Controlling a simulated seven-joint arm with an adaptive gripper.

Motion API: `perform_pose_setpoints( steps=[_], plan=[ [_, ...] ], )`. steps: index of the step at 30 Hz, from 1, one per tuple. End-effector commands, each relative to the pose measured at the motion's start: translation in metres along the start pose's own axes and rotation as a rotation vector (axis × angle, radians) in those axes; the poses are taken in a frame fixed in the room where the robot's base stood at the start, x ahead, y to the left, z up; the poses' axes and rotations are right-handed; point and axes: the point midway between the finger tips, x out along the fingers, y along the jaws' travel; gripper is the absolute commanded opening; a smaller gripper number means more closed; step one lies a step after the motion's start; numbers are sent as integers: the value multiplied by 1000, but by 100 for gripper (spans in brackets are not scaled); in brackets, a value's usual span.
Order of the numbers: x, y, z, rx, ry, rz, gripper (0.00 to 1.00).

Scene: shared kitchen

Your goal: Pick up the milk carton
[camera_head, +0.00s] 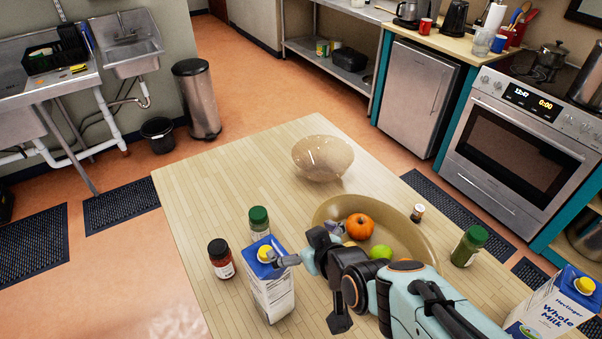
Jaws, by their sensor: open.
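A white carton with a blue top and yellow cap (269,288) stands upright near the table's front edge, its side printed with small text. A second carton, labelled "Whole Milk" (552,312), stands at the lower right and is partly cut off by the picture edge. My gripper (297,258) is open, close to the right side of the first carton's top. A finger overlaps the carton's upper right edge in the picture; I cannot tell whether it touches. The carton is not visibly held.
A red-brown jar (221,260) and a green-capped jar (259,222) stand left of and behind the first carton. A large bowl (330,207) holding fruit lies behind my arm. A glass bowl (322,158), small bottle (417,213) and green jar (467,247) stand farther off. The table's left part is clear.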

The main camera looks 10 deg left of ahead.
Motion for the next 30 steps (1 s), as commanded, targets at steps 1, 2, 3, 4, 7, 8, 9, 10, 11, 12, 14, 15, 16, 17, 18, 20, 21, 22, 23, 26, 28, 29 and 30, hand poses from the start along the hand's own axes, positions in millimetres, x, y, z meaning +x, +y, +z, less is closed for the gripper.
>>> perform_pose_setpoints(
  steps=[1, 2, 3, 4, 7, 8, 9, 10, 11, 12, 14, 15, 16, 17, 18, 20, 21, 22, 23, 26, 28, 29, 30],
  plan=[
    [13, -18, 10, -12, -36, -56, 100],
    [18, -26, 15, -18, -57, -80, 100],
    [22, -35, 21, -25, -78, -105, 100],
    [25, -40, 24, -30, -90, -120, 100],
    [32, -50, 28, -40, -103, -142, 100],
    [35, -50, 28, -41, -104, -143, 100],
    [39, -50, 29, -41, -105, -142, 100],
    [43, -51, 29, -40, -105, -141, 100],
    [47, -52, 30, -41, -105, -142, 100],
    [54, -53, 30, -41, -104, -142, 100],
    [63, -54, 31, -40, -105, -142, 100],
    [69, -54, 32, -40, -105, -141, 100],
    [73, -55, 33, -40, -105, -141, 100],
    [77, -56, 33, -40, -104, -141, 100],
    [81, -56, 33, -39, -103, -141, 100],
    [87, -56, 33, -39, -103, -139, 100],
    [90, -56, 34, -39, -102, -138, 100],
    [91, -56, 34, -39, -102, -138, 100],
    [92, -57, 34, -39, -101, -137, 100],
    [94, -57, 34, -39, -100, -137, 100],
    [94, -57, 33, -39, -100, -137, 100],
    [94, -56, 33, -39, -100, -137, 100],
    [94, -56, 33, -39, -100, -137, 100]
  ],
)
